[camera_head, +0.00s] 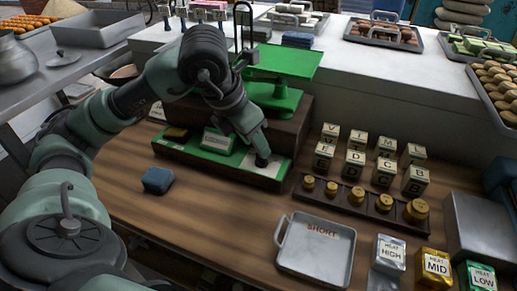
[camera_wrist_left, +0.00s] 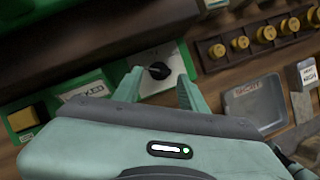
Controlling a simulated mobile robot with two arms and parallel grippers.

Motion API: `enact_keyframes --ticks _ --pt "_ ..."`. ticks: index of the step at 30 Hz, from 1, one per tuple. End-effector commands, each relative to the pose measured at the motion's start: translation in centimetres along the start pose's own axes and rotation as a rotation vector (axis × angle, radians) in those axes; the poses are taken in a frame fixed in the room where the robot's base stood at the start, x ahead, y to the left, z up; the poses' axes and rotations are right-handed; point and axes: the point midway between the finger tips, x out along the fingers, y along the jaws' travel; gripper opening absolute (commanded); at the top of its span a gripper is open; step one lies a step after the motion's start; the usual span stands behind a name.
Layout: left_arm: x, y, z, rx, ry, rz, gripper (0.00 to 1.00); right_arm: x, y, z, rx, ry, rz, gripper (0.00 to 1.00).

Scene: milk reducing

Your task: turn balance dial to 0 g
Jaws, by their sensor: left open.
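The balance dial is a dark round knob (camera_wrist_left: 159,70) on a pale plate in the left wrist view, and it also shows in the head view (camera_head: 262,160) at the right end of the green front panel. The balance (camera_head: 285,62) is green, on a dark wooden base. My left gripper (camera_head: 258,146) is over the dial. In the left wrist view its fingers (camera_wrist_left: 160,88) are apart, with the dial between and just beyond their tips. I cannot tell if they touch it. The dial's markings are too small to read. My right gripper is out of view.
Several brass weights (camera_head: 383,203) stand in a dark rack right of the balance, with lettered blocks (camera_head: 355,164) behind. A grey tray (camera_head: 316,250) marked SHORT lies in front. A blue block (camera_head: 157,180) is on the left. Wood between blue block and tray is clear.

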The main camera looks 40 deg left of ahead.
Motion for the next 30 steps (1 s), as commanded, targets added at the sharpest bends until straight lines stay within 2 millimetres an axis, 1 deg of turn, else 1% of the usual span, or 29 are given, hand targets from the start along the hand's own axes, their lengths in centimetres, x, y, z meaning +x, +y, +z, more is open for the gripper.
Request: enact_keyframes --ticks 1,3,6,9,25,26,28,29,30 --pt "-0.9 0.0 0.1 0.000 -0.004 0.002 0.42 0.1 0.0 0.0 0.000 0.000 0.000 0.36" --pt "-2.0 0.0 0.1 -0.001 -0.003 0.002 0.42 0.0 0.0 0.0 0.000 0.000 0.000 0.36" --pt "-3.0 0.0 0.1 -0.001 -0.003 0.001 0.42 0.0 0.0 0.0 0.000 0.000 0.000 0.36" --pt "-3.5 0.0 0.0 -0.001 -0.001 0.002 0.42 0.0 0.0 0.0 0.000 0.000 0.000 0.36" --pt "-3.6 0.0 0.0 -0.001 0.000 0.001 0.42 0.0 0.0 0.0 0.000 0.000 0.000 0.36" --pt "-3.8 0.0 0.1 -0.001 0.000 0.001 0.42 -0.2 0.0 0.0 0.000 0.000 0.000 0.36" --pt "-4.6 0.0 0.4 -0.001 0.000 0.001 0.42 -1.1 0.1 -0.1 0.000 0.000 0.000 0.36" --pt "-5.3 0.0 0.7 -0.001 0.000 0.001 0.42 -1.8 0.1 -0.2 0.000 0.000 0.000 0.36" --pt "-6.4 0.0 1.1 -0.001 0.000 0.001 0.42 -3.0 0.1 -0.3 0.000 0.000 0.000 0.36"
